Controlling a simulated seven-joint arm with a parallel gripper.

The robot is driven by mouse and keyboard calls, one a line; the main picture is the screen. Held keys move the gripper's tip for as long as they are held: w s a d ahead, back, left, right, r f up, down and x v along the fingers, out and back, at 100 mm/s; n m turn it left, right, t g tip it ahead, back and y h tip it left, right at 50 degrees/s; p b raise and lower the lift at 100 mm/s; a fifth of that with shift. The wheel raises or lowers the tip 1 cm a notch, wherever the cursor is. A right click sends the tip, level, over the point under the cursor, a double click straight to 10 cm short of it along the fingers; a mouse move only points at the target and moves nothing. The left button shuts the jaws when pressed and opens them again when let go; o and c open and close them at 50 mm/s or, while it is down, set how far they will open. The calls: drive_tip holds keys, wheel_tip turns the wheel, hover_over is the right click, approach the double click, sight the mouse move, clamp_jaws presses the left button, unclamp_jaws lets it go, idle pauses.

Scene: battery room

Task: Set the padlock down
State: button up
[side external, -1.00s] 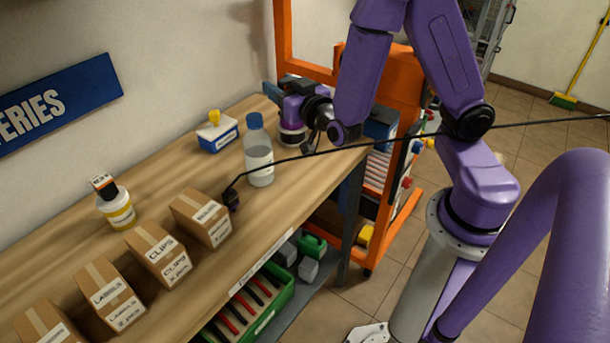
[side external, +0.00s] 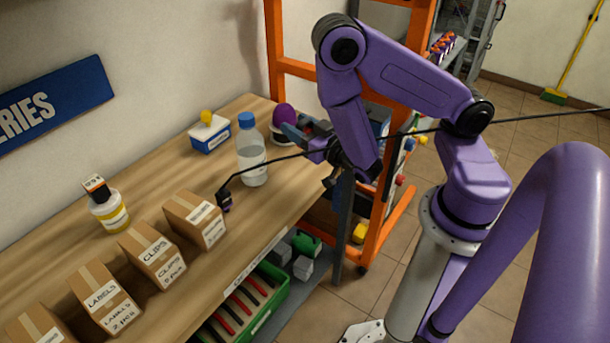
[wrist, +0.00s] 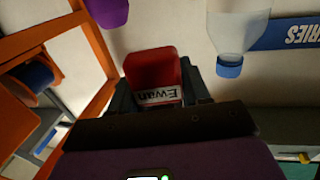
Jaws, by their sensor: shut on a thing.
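The padlock, a red block with a white label reading "Ewan" (wrist: 153,68), sits between the two dark fingers of my gripper (wrist: 158,92) in the wrist view. My gripper is shut on it. In the side view my gripper (side external: 296,131) is at the far right end of the wooden workbench (side external: 165,176), by the orange frame, with the fingers pointing left toward the wall. I cannot make out the padlock in that view. Whether it touches the bench top cannot be told.
A purple rounded object (side external: 284,117) stands just behind my gripper. A blue-capped bottle (side external: 251,155) stands to its left, with a blue-and-white box (side external: 210,134) beyond. Several cardboard boxes (side external: 195,220) line the front. An orange frame (side external: 300,68) rises behind. Bare wood lies mid-bench.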

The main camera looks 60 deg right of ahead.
idle(0.3)
drive_tip(key=shift+f, duration=4.8)
drive_tip(key=shift+f, duration=0.15)
drive_tip(key=o, duration=1.1)
drive_tip(key=shift+s+a+f, duration=0.1)
drive_tip(key=shift+s+a, duration=0.15)
drive_tip(key=shift+s, duration=0.95)
drive_tip(key=shift+s+a+r, duration=0.1)
drive_tip(key=shift+s+a, duration=0.1)
drive_tip(key=shift+s, duration=0.95)
drive_tip(key=shift+s+a+f, duration=0.1)
drive_tip(key=shift+s+a, duration=0.15)
drive_tip(key=shift+s, duration=1.1)
drive_tip(key=c, duration=0.3)
